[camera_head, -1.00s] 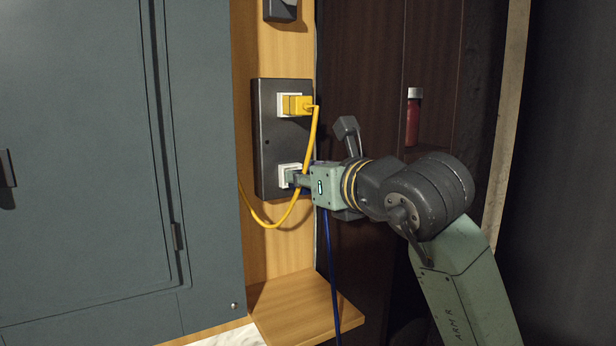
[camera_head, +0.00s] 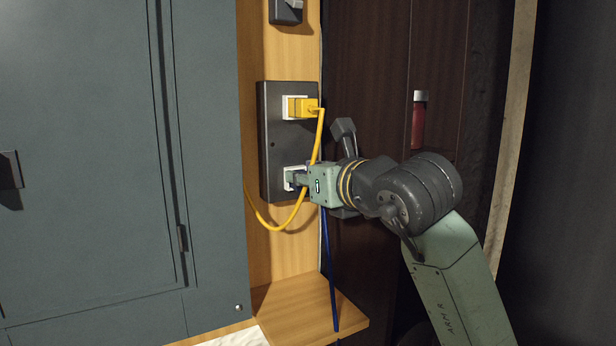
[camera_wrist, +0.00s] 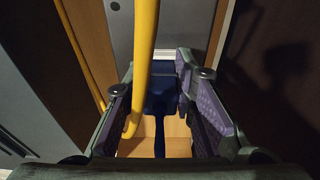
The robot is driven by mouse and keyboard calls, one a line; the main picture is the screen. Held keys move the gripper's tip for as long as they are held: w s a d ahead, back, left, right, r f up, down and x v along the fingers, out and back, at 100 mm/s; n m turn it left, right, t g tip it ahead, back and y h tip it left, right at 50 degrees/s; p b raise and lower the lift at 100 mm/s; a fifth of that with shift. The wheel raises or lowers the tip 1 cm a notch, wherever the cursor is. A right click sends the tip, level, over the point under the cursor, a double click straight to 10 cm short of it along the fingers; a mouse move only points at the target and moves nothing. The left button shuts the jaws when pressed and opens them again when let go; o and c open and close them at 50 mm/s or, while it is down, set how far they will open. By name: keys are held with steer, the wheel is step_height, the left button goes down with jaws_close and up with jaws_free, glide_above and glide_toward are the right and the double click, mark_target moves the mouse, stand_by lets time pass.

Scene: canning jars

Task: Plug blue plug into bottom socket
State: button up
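The bottom socket (camera_head: 288,174) is the lower white outlet on the dark wall panel, largely covered by my gripper's fingers. My gripper (camera_head: 297,180) reaches it from the right, its fingertips right at the outlet. In the wrist view, the blue plug (camera_wrist: 163,88) sits between the fingertips of my gripper (camera_wrist: 158,85), which look closed on its sides; the yellow cable hides part of the left contact. The blue cable (camera_head: 331,270) hangs straight down from it. The plug's front is hidden, so I cannot tell how deep it sits in the socket.
A yellow plug (camera_head: 302,107) fills the top socket. Its yellow cable (camera_head: 290,222) loops down past my fingers and crosses close in front of the wrist camera. A grey cabinet (camera_head: 90,170) stands left, a wooden ledge (camera_head: 300,308) below, and a red bottle (camera_head: 418,125) right.

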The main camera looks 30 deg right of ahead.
steer(key=shift+o, duration=1.1)
steer(key=shift+o, duration=0.2)
steer(key=o, duration=0.5)
steer(key=shift+o, duration=0.2)
steer(key=shift+s, duration=0.1)
steer(key=s+r, duration=0.1)
steer(key=s, duration=1)
steer(key=shift+s+a+r, duration=0.35)
steer(key=shift+r, duration=0.05)
